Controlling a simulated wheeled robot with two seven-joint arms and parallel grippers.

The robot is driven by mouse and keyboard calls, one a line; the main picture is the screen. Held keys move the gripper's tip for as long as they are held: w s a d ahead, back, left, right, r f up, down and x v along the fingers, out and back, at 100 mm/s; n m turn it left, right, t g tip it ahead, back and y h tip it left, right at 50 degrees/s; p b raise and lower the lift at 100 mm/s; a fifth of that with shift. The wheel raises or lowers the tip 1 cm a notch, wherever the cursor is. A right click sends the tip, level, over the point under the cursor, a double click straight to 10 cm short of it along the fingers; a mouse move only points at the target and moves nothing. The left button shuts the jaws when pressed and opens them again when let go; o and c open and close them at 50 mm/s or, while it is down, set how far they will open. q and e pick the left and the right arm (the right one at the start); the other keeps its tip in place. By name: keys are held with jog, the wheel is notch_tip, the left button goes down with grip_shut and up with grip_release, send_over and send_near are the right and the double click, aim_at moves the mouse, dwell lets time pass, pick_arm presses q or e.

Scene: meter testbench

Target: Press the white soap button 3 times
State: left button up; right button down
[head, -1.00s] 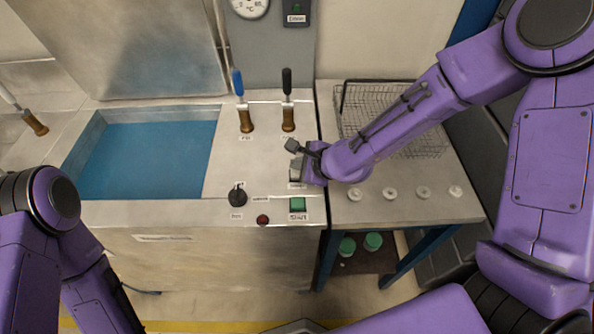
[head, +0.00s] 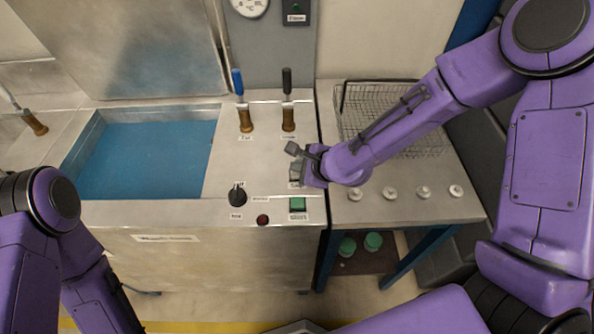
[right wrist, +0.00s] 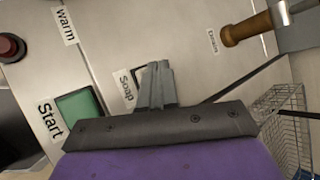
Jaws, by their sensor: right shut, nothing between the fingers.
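The white soap button is mostly hidden behind my right gripper; a pale edge that seems to be part of it shows beside the fingers in the right wrist view, by the "Soap" label (right wrist: 127,85). My right gripper (head: 296,171) is over the right side of the steel panel, above the green start button. In the right wrist view its fingers (right wrist: 157,84) are together, with nothing between them. I cannot tell whether the fingertips touch the button. My left arm shows at the left edge of the head view, but its gripper is out of view.
The green start button (head: 298,204), black knob (head: 238,196) and red button (head: 263,220) are close by. Two wooden-based levers (head: 246,120) (head: 288,119) stand behind. A blue basin (head: 150,155) lies left. A wire basket (head: 425,140) and several white discs are on the right table.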

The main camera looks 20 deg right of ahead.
jog(key=shift+f, duration=0.35)
dwell(0.5)
jog(key=shift+r+p, duration=0.8)
jog(key=shift+r, duration=0.05)
notch_tip(320, 180, up, 5)
jog(key=p, duration=0.5)
dwell(2.1)
